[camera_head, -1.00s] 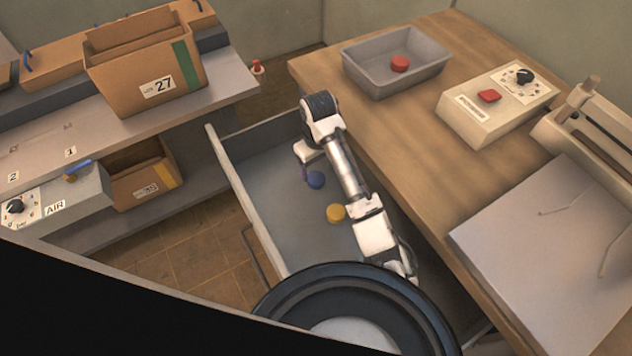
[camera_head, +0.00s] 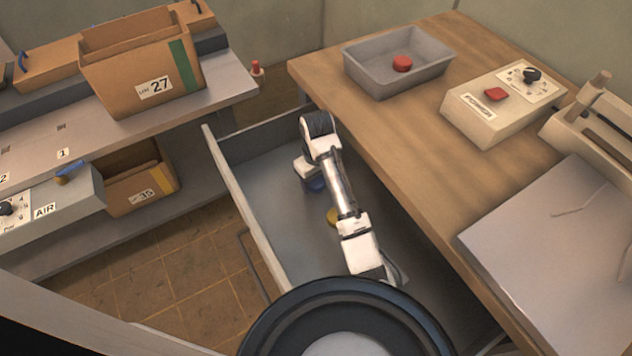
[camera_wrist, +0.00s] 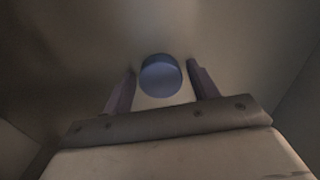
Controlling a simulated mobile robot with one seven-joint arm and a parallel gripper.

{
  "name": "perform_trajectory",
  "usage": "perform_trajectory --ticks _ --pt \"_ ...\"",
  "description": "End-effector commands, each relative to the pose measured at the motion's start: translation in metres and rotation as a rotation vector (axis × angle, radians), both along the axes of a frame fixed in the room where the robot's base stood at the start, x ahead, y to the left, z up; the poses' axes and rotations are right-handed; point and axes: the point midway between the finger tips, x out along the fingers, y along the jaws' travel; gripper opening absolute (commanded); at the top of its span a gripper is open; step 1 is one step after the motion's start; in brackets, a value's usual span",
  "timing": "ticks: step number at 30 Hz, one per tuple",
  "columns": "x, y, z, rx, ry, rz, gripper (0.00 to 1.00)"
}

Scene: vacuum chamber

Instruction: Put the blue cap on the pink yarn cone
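The blue cap (camera_head: 315,185) lies on the floor of the open drawer, partly hidden by my arm. In the wrist view the blue cap (camera_wrist: 160,76) is a short round piece between my two fingers. My gripper (camera_wrist: 161,68) is open, with a visible gap between each finger and the cap. In the head view my gripper (camera_head: 305,172) is low in the drawer at the cap, its fingertips hidden. I cannot make out a pink yarn cone in any view.
A yellow cap (camera_head: 332,217) lies in the drawer (camera_head: 262,218), partly behind my arm. A red cap (camera_head: 402,63) sits in a grey bin (camera_head: 375,82) on the wooden bench (camera_head: 400,140). A small reddish object (camera_head: 256,69) stands near the left shelf's far end.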

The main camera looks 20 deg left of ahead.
Motion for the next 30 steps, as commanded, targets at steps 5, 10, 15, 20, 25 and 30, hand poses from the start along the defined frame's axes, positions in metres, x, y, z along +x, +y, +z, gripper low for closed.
perform_trajectory --ticks 5,10,15,20,25,30 --pt "0.000 0.000 0.000 0.000 0.000 0.000 0.35" --pt "0.000 0.000 0.000 0.000 0.000 0.000 0.24" --pt "0.000 0.000 0.001 -0.001 -0.001 0.000 0.24" --pt "0.001 0.000 0.012 0.000 -0.002 -0.001 0.24" --pt "0.001 -0.001 0.040 -0.002 -0.004 -0.001 0.24" --pt "0.002 -0.002 0.083 -0.003 -0.007 0.000 0.24"
